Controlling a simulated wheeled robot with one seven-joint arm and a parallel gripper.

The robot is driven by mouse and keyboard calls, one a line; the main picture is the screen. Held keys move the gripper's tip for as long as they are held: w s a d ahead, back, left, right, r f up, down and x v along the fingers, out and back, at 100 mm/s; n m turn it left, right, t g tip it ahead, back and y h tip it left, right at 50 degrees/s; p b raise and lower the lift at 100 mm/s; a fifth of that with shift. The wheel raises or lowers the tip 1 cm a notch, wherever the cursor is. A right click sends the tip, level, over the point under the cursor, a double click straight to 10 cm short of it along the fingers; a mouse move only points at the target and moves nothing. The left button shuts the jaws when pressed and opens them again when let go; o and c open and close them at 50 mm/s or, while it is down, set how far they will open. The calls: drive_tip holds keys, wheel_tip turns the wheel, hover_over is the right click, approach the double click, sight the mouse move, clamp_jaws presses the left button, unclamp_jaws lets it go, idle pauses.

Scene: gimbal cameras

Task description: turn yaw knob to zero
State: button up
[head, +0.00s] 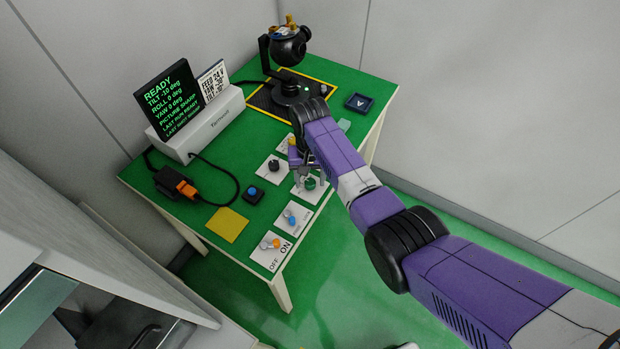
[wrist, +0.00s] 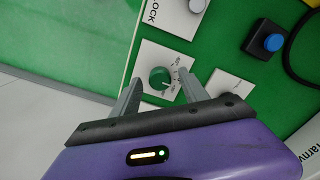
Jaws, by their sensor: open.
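A green knob (wrist: 160,78) on a white plate with scale marks sits between my fingers in the wrist view. In the head view the green knob (head: 310,184) is partly hidden by my gripper (head: 303,174). My gripper (wrist: 160,76) is open, one finger on either side of the knob; contact cannot be told. A black knob (head: 273,165) is on a neighbouring plate to the left. The knob labels are too small to read, so which is yaw cannot be told from them. The screen (head: 168,100) reads READY, TILT -10 deg, ROLL 0 deg, YAW 0 deg.
A gimbal camera (head: 289,52) stands at the back of the green table (head: 215,180). A blue button (head: 252,192), a blue-knobbed plate (head: 293,217) and an ON/OFF switch plate (head: 268,246) lie nearby. A yellow square (head: 228,225) is at the front.

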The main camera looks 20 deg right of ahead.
wheel_tip(320, 180, up, 8)
drive_tip(key=shift+f, duration=0.2)
drive_tip(key=shift+w, duration=0.1)
idle(0.5)
drive_tip(key=w+r+n+t, duration=0.1)
drive_tip(key=w+r+t, duration=0.4)
drive_tip(key=w, duration=0.5)
drive_tip(key=n+t+b, duration=0.1)
drive_tip(key=t, duration=0.6)
hover_over(310, 181)
drive_tip(key=w+a, duration=0.2)
drive_tip(key=w, duration=0.1)
drive_tip(key=f, duration=0.1)
drive_tip(key=s+r+t+b, duration=0.1)
drive_tip(key=s+r, duration=0.1)
drive_tip(key=s, duration=1.3)
drive_tip(key=s+d+r+n+t+b, duration=0.1)
drive_tip(key=s+r, duration=0.1)
drive_tip(key=s, duration=1.4)
drive_tip(key=s+r+n+b, duration=0.1)
drive_tip(key=s+r, duration=0.2)
drive_tip(key=s, duration=1.2)
drive_tip(key=shift+s+d+t, duration=0.35)
drive_tip(key=shift+d+t, duration=0.05)
